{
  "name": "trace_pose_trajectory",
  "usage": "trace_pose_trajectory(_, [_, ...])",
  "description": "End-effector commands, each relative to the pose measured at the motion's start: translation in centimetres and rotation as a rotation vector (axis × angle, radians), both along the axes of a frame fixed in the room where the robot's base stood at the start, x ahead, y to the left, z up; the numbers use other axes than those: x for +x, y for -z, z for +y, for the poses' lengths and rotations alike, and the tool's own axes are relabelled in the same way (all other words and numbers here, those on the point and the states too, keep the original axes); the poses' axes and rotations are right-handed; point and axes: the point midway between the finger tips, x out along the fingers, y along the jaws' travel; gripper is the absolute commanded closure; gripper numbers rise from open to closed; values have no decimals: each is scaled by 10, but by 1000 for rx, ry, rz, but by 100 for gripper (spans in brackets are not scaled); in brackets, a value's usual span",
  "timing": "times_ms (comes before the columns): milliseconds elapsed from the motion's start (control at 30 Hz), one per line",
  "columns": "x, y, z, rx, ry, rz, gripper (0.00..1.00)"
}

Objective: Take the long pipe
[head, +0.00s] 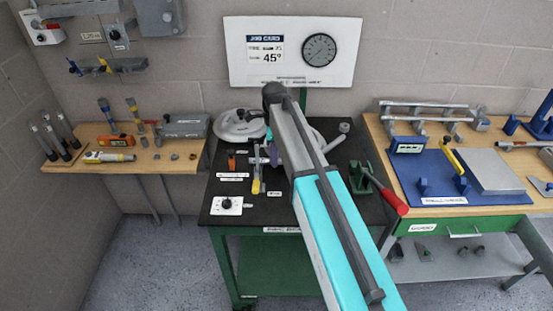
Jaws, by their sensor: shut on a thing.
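A long grey pipe-like bar (428,105) lies across small supports at the back of the right workbench. A second grey bar (430,119) lies just in front of it. Several upright grey rods (54,138) stand in dark holders on the left bench. I cannot tell for sure which of these is the long pipe. My turquoise and grey arm reaches from the bottom up over the middle cart. My gripper is not clearly visible and seems hidden behind the arm, so its jaws and anything in them cannot be seen.
The black-topped cart (218,200) holds a round grey device (238,125), a yellow-handled tool (257,182) and a red-handled green tool (385,195). A blue plate (425,178) lies on the right bench (395,158). The job card board (292,50) reads 45°. Floor shows at the lower left.

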Motion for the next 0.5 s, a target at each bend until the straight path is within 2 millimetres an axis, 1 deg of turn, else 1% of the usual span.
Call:
trace_pose_trajectory(267, [1, -13, 0, 0, 0, -2, 100])
trace_pose_trajectory(500, [2, -42, 0, 0, 0, -3, 100])
